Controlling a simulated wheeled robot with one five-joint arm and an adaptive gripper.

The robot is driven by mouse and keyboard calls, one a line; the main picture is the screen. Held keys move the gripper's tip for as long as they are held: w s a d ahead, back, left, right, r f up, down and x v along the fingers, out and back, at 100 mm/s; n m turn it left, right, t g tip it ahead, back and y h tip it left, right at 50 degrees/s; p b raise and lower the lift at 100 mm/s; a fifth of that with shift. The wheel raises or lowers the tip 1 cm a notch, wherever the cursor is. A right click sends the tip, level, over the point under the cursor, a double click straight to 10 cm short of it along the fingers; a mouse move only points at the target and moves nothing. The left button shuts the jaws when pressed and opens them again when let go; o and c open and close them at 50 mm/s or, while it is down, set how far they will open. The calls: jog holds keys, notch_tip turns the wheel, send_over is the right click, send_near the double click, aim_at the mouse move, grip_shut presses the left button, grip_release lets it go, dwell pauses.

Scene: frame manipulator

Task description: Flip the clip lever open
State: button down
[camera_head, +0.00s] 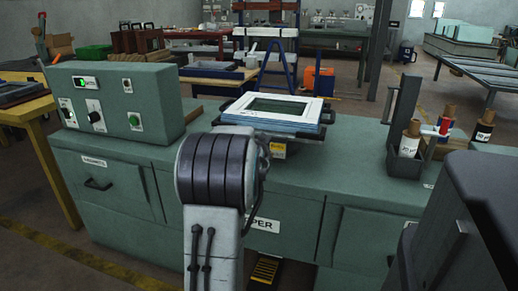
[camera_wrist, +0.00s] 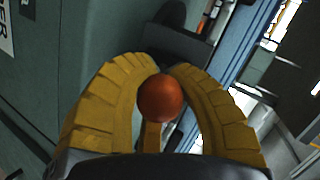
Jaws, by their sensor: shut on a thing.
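The orange-red ball knob of the clip lever (camera_wrist: 160,98) shows in the middle of the wrist view. My gripper (camera_wrist: 164,68) has its two yellow ribbed fingers curved around the knob, closed on it from both sides. The lever's stem is mostly hidden by the knob and fingers. A dark bracket-like part (camera_wrist: 178,42) lies just beyond the fingertips. In the head view, a white and pale-blue frame (camera_head: 309,109) lies on the green bench, and my arm hides my gripper and the lever.
The green bench (camera_head: 345,161) carries a control box (camera_head: 155,100) with knobs and buttons at left. A dark caddy with bottles (camera_head: 409,140) stands at right. The bench top between frame and caddy is clear. A blue edge (camera_wrist: 236,45) runs close by in the wrist view.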

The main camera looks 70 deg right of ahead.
jog(key=shift+w+r+y+p, duration=0.2)
jog(key=shift+r+y+p, duration=0.1)
jog(key=shift+y, duration=0.2)
jog(key=c, duration=0.9)
grip_release()
jog(key=shift+f, duration=0.1)
jog(key=shift+s, duration=0.1)
jog(key=v, duration=1.2)
